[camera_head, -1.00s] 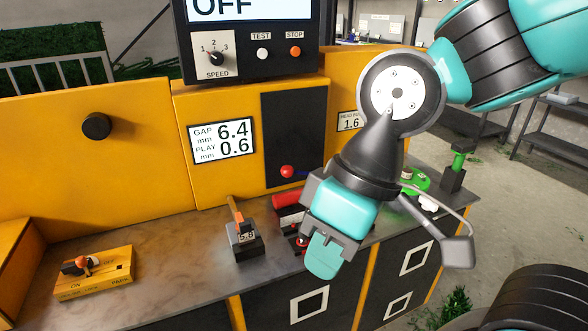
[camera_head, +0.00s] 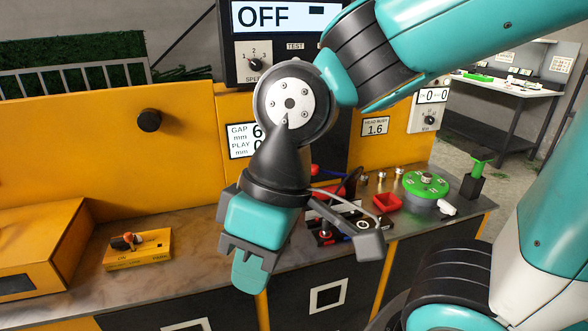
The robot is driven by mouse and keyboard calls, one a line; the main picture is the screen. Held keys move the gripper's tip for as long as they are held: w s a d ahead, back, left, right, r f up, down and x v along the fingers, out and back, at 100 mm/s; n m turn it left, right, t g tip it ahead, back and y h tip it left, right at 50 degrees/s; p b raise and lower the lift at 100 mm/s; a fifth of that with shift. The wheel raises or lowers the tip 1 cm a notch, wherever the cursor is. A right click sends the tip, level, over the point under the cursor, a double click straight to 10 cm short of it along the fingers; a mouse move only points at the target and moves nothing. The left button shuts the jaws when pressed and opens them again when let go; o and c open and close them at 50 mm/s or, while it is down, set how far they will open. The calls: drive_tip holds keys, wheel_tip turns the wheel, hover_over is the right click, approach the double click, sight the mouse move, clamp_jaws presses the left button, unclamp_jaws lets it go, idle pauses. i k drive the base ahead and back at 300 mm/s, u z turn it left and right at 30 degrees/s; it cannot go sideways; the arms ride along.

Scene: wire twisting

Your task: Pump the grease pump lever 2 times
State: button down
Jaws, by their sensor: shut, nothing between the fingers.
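I cannot tell for sure which part is the grease pump lever. One candidate is the green handle (camera_head: 483,158) on a black post (camera_head: 472,187) at the counter's right end. Another is the red and black apparatus (camera_head: 347,222) in the middle of the counter, partly hidden behind my gripper. My gripper (camera_head: 252,272) is shut and empty, pointing down in front of the counter's middle, to the left of both. It appears to touch neither. It also hides part of the GAP and PLAY display.
A yellow switch box (camera_head: 140,252) lies on the left of the counter (camera_head: 195,240). A red tray (camera_head: 386,203) and a green disc (camera_head: 427,184) stand right of centre. A control panel reading OFF (camera_head: 262,45) is above. My arm crosses the upper right.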

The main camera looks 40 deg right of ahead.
sight(331, 172)
drive_tip(key=z, duration=0.05)
drive_tip(key=i, duration=1)
drive_tip(key=z, duration=1.05)
